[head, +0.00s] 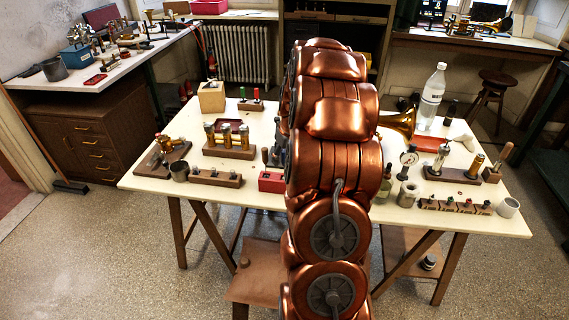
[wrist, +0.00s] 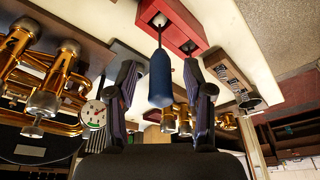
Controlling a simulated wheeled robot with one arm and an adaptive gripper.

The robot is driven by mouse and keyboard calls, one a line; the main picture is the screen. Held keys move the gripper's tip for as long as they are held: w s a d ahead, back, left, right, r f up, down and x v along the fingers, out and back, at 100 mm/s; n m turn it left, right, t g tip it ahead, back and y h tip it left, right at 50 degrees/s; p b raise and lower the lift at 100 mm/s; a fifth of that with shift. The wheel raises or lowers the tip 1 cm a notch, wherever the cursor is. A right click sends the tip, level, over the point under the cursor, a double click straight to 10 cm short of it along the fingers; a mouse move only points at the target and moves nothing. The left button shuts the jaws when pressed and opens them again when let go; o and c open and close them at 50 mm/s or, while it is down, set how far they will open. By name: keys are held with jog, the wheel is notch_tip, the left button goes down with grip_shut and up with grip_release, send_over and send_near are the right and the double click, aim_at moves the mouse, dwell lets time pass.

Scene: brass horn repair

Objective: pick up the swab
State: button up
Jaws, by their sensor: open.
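A blue, rounded cylinder on a thin stem, which looks like the swab (wrist: 160,80), shows in the wrist view. Its stem runs to a pale round fitting at the red block (wrist: 178,20). My gripper (wrist: 159,88) is open, one dark finger on each side of the blue part. I see gaps on both sides, so the fingers do not appear to touch it. In the head view the red block (head: 271,182) is on the table left of my arm, with a dark-handled tool (head: 265,155) at it. My gripper is hidden there behind my arm.
The pale table (head: 140,184) carries a wooden valve stand (head: 228,152) and a low wooden rack (head: 215,179) near the red block. Brass valves (wrist: 65,75) and a dial gauge (wrist: 93,114) show left in the wrist view. A bottle (head: 432,95) stands at the right.

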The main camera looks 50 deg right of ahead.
jog(key=shift+x, duration=0.95)
jog(key=shift+c, duration=0.2)
grip_shut()
